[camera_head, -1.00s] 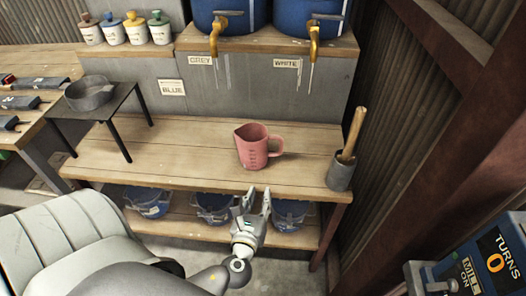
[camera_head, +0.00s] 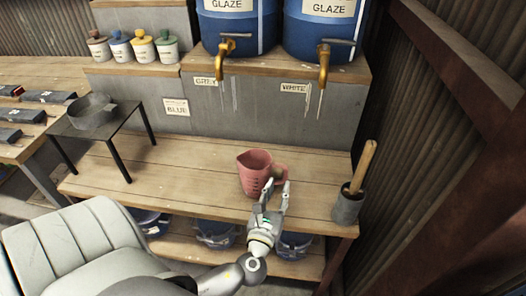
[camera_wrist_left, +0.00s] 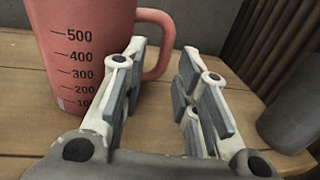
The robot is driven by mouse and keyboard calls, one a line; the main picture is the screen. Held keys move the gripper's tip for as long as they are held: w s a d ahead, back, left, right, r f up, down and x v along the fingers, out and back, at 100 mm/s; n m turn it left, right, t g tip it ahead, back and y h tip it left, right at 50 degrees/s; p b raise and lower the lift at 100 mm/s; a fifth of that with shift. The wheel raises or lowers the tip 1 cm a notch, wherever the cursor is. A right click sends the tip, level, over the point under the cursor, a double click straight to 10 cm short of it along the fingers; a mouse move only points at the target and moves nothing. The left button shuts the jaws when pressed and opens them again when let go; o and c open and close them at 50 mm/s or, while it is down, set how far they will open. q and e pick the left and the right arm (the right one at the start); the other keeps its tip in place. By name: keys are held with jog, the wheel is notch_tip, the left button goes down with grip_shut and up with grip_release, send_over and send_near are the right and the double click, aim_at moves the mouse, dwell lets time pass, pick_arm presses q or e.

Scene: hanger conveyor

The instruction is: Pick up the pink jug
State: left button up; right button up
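The pink jug (camera_head: 253,172) stands upright on the wooden bench (camera_head: 130,185), with its spout to the left and its handle to the right. My left gripper (camera_head: 274,190) is open at the jug's front right, by the handle. In the left wrist view the jug (camera_wrist_left: 85,50) fills the upper left with its measuring marks facing me. The handle (camera_wrist_left: 160,45) shows just beyond the open fingers (camera_wrist_left: 158,90), and nothing is held between them. The left finger overlaps the jug's right side in the picture; I cannot tell whether they touch. My right gripper is not in view.
A grey pot with a wooden-handled tool (camera_head: 347,205) stands at the bench's right end. A small black table (camera_head: 125,118) with a grey bowl (camera_head: 92,110) stands at the left. Blue glaze barrels (camera_head: 318,30) with gold taps are above. The bench between table and jug is clear.

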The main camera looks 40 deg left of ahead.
aim_at(284, 177)
pick_arm(q)
jog(key=shift+x, duration=1.15)
jog(key=x, duration=0.4)
jog(key=shift+w+d+f+p, duration=0.15)
jog(key=shift+f+p, duration=0.05)
jog(key=shift+p, duration=0.15)
jog(key=shift+w, duration=0.35)
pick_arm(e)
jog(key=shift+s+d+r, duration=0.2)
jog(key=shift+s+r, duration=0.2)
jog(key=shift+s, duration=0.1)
pick_arm(q)
grip_shut()
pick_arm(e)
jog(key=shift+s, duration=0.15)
